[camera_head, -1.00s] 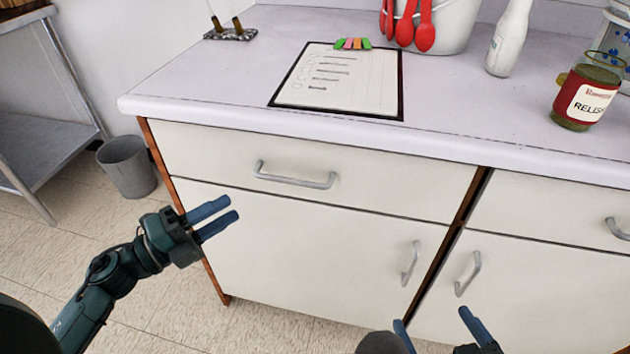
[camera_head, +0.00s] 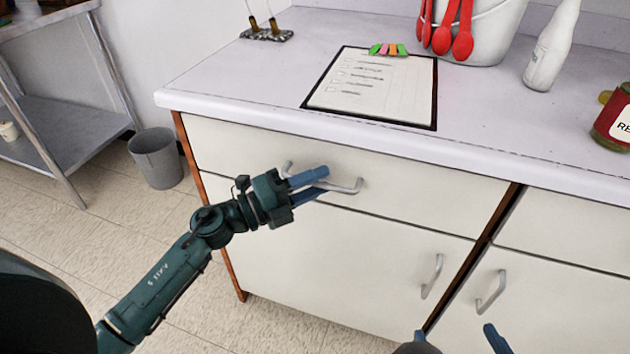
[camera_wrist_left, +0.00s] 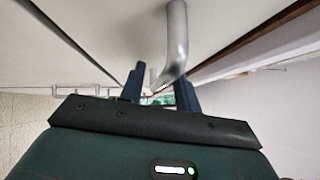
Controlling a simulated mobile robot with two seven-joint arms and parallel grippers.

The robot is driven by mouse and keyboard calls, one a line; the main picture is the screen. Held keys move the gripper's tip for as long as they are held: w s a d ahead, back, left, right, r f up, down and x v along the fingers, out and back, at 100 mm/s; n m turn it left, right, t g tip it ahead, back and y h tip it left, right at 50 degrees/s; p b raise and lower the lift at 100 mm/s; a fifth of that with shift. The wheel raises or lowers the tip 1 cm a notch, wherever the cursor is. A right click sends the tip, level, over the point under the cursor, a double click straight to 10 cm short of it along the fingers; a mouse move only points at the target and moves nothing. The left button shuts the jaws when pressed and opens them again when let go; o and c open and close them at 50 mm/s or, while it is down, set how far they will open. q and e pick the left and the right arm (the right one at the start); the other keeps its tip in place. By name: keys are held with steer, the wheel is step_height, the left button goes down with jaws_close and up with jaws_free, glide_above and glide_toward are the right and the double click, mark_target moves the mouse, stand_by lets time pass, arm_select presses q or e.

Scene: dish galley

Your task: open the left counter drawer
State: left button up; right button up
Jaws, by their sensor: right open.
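The left counter drawer (camera_head: 420,185) has a pale front that sits flush with the cabinet, so it looks shut. Its grey bar handle (camera_head: 345,188) is partly hidden by my left gripper (camera_head: 318,182). That gripper is at the handle with its two blue fingers apart, one above the other. In the left wrist view the handle (camera_wrist_left: 176,45) runs down toward the gap between the fingers (camera_wrist_left: 160,85); I cannot tell whether they touch it.
The counter (camera_head: 240,85) holds a clipboard (camera_head: 375,95), a white bottle (camera_head: 550,50), a relish jar (camera_head: 618,115) and a white bucket (camera_head: 490,38) with red utensils. Cupboard doors with handles (camera_head: 432,276) lie below. A bin (camera_head: 157,158) and metal shelf (camera_head: 75,130) stand left.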

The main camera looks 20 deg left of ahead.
arm_select(q)
steer(key=shift+c, duration=0.5)
jaws_close()
